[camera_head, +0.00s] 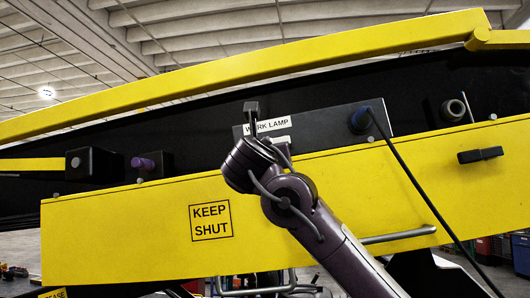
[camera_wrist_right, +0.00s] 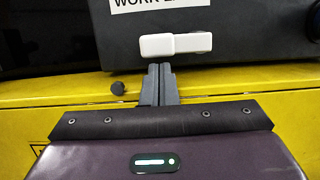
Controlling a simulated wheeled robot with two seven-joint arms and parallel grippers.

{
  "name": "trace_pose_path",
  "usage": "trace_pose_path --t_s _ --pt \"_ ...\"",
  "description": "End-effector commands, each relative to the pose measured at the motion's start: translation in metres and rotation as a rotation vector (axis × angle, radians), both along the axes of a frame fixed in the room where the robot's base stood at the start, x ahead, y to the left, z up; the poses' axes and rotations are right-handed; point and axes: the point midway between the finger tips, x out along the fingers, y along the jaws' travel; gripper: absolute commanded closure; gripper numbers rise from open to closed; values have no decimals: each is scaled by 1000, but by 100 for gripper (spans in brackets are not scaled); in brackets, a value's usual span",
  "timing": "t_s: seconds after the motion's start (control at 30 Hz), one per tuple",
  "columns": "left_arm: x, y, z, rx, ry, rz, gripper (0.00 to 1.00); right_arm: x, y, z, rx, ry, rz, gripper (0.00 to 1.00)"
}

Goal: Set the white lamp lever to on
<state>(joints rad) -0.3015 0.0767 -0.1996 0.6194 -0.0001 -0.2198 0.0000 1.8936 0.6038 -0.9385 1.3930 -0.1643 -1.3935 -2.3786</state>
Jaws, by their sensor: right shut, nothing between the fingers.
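The white lamp lever (camera_wrist_right: 157,45) lies level below the WORK LAMP label in the right wrist view. Its thicker block is at the left and a flatter white part is at the right. In the head view a little white (camera_head: 281,140) shows under the label, mostly hidden by my right arm. My right gripper (camera_wrist_right: 161,68) is shut and empty, its fingertips just below the thicker block. I cannot tell whether they touch it. My left gripper is in neither view.
The WORK LAMP label (camera_head: 271,125) is on a dark panel (camera_head: 320,123) with a blue cable plug (camera_head: 359,121) at its right. The cable (camera_head: 415,185) hangs down to the right. A yellow KEEP SHUT cover (camera_head: 120,235) and a handle bar (camera_head: 398,235) lie below.

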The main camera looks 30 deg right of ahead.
Motion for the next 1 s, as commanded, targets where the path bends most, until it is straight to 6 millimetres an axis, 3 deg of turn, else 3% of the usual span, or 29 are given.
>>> trace_pose_path --t_s 1.0 --pt "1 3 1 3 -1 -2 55 3 4 5 96 -72 -1 100"
